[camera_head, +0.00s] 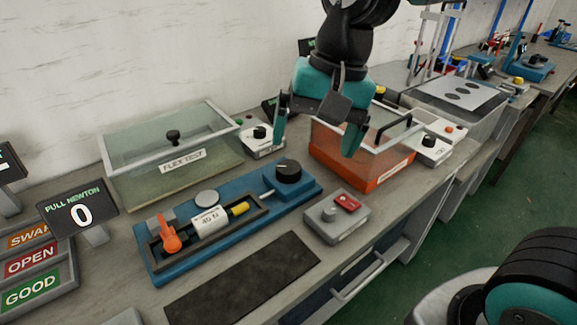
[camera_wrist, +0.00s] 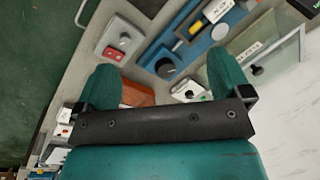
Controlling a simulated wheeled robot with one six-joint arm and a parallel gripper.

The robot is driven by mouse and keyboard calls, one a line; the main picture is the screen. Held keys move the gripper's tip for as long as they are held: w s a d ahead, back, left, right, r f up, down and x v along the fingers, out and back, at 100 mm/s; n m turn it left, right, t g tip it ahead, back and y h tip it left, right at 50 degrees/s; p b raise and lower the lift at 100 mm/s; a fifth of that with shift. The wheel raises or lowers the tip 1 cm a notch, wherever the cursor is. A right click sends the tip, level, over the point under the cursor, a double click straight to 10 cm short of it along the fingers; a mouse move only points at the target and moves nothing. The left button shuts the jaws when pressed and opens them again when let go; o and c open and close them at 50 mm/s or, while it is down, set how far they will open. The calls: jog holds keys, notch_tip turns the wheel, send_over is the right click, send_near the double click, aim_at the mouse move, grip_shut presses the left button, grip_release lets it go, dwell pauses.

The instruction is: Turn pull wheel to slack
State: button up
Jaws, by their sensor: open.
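The pull wheel (camera_head: 288,173) is a black round knob at the right end of the blue pull tester (camera_head: 306,196). A rod runs from it toward the frame with the label "45 N" and a yellow part. My gripper (camera_head: 316,130) has its two teal fingers spread apart and empty, above and behind the wheel, near the orange box. In the wrist view the wheel (camera_wrist: 167,69) shows between and beyond the open fingers (camera_wrist: 163,80), with no contact. An orange clamp (camera_head: 170,238) sits at the tester's left end. A display (camera_head: 78,213) reads "PULL NEWTON 0".
A glass-lidded flex test box (camera_head: 150,190) stands behind the tester. An orange box (camera_head: 372,181) with a clear lid is at right. A grey box with a red button (camera_head: 348,203) sits in front. A dark mat (camera_head: 245,280) lies at the front.

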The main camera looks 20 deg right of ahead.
jog(key=w+d+f+m+h+b, duration=0.1)
jog(key=w+f+m+h, duration=0.1)
jog(key=w+m, duration=1)
jog(key=m+b, duration=0.1)
jog(key=m, duration=1)
send_near(289, 166)
jog(key=shift+h, duration=0.3)
jog(key=f, duration=1)
jog(key=shift+w+a, duration=0.15)
jog(key=shift+a, duration=0.15)
jog(key=c, duration=0.9)
